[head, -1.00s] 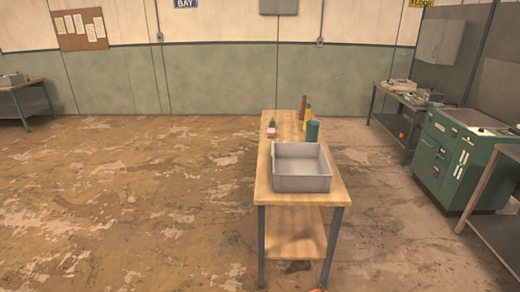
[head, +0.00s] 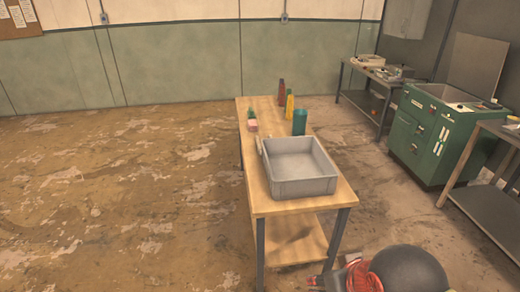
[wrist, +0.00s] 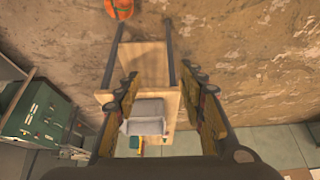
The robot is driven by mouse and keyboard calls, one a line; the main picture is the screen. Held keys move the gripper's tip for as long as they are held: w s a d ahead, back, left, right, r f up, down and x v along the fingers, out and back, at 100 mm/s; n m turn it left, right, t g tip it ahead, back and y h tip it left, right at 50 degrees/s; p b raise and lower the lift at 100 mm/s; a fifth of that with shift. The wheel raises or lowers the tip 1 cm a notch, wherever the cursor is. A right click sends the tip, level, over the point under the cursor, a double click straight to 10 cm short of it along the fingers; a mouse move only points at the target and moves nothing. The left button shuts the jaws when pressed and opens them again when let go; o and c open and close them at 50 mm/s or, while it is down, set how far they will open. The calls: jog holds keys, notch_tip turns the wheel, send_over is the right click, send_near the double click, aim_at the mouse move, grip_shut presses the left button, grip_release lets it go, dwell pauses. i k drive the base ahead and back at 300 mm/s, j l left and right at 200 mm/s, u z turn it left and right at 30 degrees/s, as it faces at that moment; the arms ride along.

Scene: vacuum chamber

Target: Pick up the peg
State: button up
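No thing shows clearly as a peg. On the wooden workbench (head: 262,205) a teal cylinder (head: 300,122) stands upright behind the grey bin (head: 300,188). A thin pale upright piece (head: 258,145) shows at the bin's far left corner, too small to identify. In the wrist view the bench (wrist: 150,65) and the bin (wrist: 146,108) appear between the fingers of my gripper (wrist: 162,78). The fingers are spread apart with nothing between them, well away from the bench. The teal cylinder also shows in the wrist view (wrist: 135,143).
A yellow bottle (head: 290,107), a brown bottle (head: 282,92) and a small pink and green item (head: 252,121) stand towards the bench's far end. A green machine (head: 432,140) and side tables are at the right. The floor left of the bench is clear.

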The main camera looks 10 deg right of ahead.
aim_at(259, 151)
jog(key=i+j, duration=0.35)
jog(key=i, duration=0.15)
jog(key=i+j, duration=0.35)
jog(key=i, duration=0.2)
jog(key=i+j+u, duration=0.1)
jog(key=i+j, duration=0.25)
jog(key=i, duration=0.15)
jog(key=i+j, duration=0.35)
jog(key=i, duration=0.2)
